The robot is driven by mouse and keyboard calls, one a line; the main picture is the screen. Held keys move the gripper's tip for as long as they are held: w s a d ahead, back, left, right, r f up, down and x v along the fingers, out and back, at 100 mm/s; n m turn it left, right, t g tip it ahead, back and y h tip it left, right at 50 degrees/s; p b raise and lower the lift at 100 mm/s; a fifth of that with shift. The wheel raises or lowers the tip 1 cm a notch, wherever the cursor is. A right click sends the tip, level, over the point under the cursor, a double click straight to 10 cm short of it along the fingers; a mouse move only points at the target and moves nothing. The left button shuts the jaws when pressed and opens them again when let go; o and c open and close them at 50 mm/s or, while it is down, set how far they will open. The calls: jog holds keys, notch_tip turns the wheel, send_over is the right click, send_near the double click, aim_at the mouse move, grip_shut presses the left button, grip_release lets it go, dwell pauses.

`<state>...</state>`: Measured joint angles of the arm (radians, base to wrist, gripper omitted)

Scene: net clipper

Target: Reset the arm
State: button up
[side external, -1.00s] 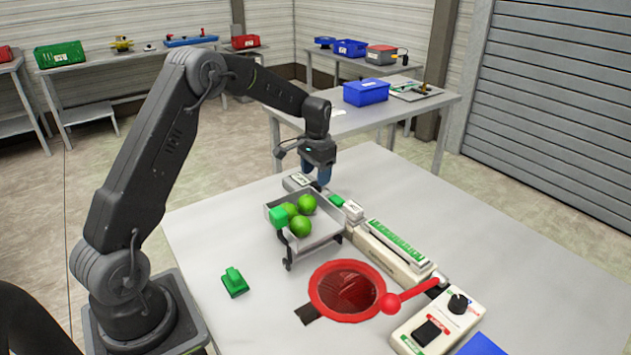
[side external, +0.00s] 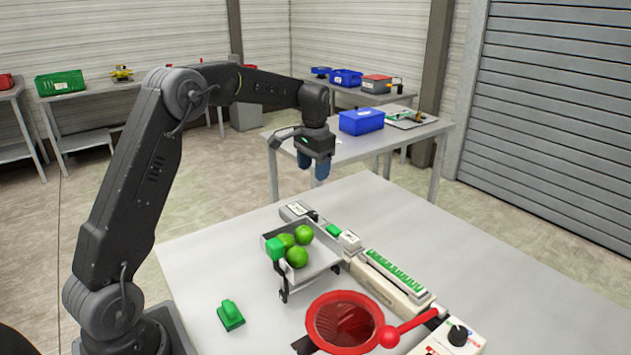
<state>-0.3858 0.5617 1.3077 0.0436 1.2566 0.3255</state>
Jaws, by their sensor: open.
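My gripper (side external: 313,171) is raised in the air above the far part of the white table (side external: 440,240). It points down with its blue fingertips apart, open and empty. A grey tray (side external: 318,262) on dark legs stands below it and nearer the camera. The tray holds several green balls (side external: 297,257) and has a green block (side external: 275,249) at its left corner. A long beige device with a green strip (side external: 393,271) lies to the right of the tray. My gripper touches none of these.
A green clip-like piece (side external: 230,316) lies at the left. The right side of the table is clear.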

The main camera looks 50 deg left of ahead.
jog(key=s+d+r+t, duration=0.3)
jog(key=s+d+r, duration=0.6)
jog(key=s+d, duration=0.35)
jog(key=s+d+f+t, duration=0.1)
jog(key=s+d, duration=0.3)
jog(key=s, duration=0.4)
jog(key=s+d+f+t, duration=0.1)
jog(key=s+d+f, duration=0.1)
jog(key=s, duration=0.6)
jog(key=shift+d+f+m+t+h, duration=0.15)
jog(key=shift+d+m+t+h, duration=0.15)
jog(key=shift+d, duration=0.6)
